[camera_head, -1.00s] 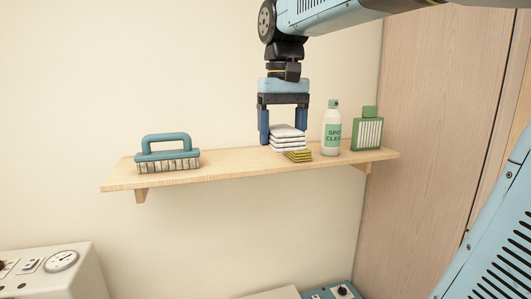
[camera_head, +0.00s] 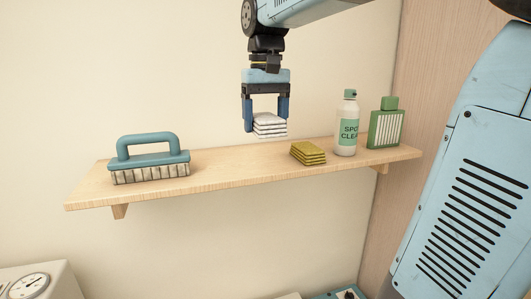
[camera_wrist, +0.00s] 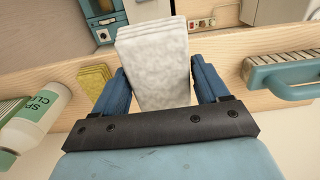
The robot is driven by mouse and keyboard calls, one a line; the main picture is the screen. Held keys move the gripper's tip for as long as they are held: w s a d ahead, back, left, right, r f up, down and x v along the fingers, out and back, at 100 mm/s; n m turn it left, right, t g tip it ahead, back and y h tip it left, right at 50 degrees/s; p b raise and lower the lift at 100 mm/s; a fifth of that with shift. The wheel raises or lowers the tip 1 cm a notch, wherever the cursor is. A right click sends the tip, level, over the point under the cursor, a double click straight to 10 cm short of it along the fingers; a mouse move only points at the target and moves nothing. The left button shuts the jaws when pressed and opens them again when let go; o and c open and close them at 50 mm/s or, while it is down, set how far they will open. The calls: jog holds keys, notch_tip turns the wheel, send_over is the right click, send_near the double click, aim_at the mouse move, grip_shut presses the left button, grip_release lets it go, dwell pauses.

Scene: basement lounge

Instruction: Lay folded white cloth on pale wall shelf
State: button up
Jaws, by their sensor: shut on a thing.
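The folded white cloth (camera_head: 269,125) is a small layered stack between the blue fingers of my gripper (camera_head: 267,120). My gripper is shut on it. In the head view the cloth appears just above the pale wall shelf (camera_head: 225,172), over its middle; whether it touches the board I cannot tell. The wrist view also shows the cloth (camera_wrist: 154,62) between both fingers (camera_wrist: 155,85), with the shelf (camera_wrist: 68,112) behind it. A folded yellow cloth (camera_head: 308,153) lies on the shelf to the right of the white one.
A blue-handled brush (camera_head: 150,160) stands at the shelf's left. A spot cleaner bottle (camera_head: 347,130) and a green container (camera_head: 384,128) stand at its right. Bare board lies between the brush and the yellow cloth. A wood panel (camera_head: 440,40) is at the right.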

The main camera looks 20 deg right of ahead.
jog(key=w, duration=0.1)
jog(key=w+d+f, duration=0.1)
jog(key=w, duration=0.1)
jog(key=w+d+f, duration=0.1)
jog(key=w, duration=0.1)
jog(key=shift+w+d+f, duration=0.1)
jog(key=shift+f, duration=0.15)
send_over(267, 162)
jog(key=f, duration=0.2)
jog(key=s+f, duration=0.1)
jog(key=f, duration=0.1)
jog(key=shift+f, duration=0.2)
jog(key=shift+w+f, duration=0.45)
jog(key=shift+f, duration=0.1)
jog(key=shift+w+f, duration=0.15)
jog(key=shift+f, duration=1.55)
jog(key=o, duration=1.1)
jog(key=shift+f, duration=0.1)
jog(key=shift+c, duration=0.2)
